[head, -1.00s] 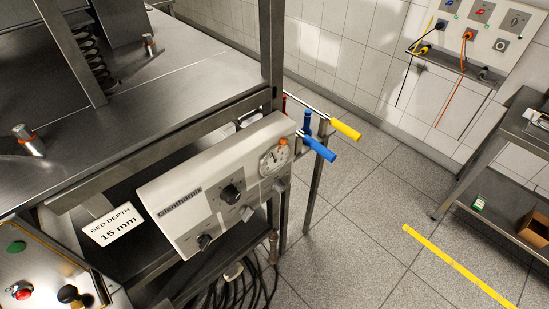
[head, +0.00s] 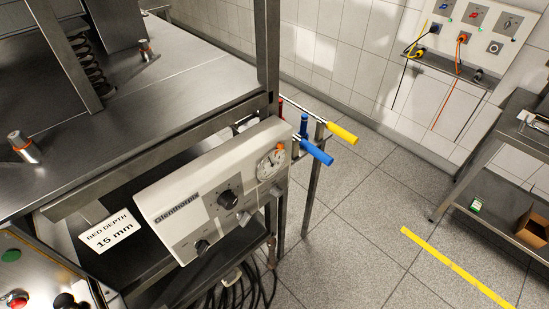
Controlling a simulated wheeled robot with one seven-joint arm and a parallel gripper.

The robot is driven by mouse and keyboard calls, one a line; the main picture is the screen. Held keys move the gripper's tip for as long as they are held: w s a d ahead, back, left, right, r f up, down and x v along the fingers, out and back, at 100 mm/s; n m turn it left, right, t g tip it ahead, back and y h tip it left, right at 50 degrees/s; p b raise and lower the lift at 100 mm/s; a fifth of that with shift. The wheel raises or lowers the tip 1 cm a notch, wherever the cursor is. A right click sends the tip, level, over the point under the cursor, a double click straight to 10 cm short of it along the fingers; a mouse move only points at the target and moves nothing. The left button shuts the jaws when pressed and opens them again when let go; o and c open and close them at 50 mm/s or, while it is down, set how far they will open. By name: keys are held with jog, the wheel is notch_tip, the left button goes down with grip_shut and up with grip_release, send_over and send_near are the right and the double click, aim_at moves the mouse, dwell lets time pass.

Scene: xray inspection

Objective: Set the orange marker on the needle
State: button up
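A round dial gauge (head: 269,165) sits at the right end of the cream control panel (head: 180,201). A small orange marker (head: 281,146) is at the upper right of the dial's rim. The needle is too small to make out clearly, so I cannot tell how the marker lies relative to it. My gripper is not in view.
Blue (head: 316,153) and yellow (head: 342,134) handles stick out right of the panel. A sign reading "BED DEPTH 15 mm" (head: 109,231) hangs at its left. A steel table (head: 496,165) stands at right. The tiled floor (head: 360,220) between is clear, with a yellow stripe (head: 455,265).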

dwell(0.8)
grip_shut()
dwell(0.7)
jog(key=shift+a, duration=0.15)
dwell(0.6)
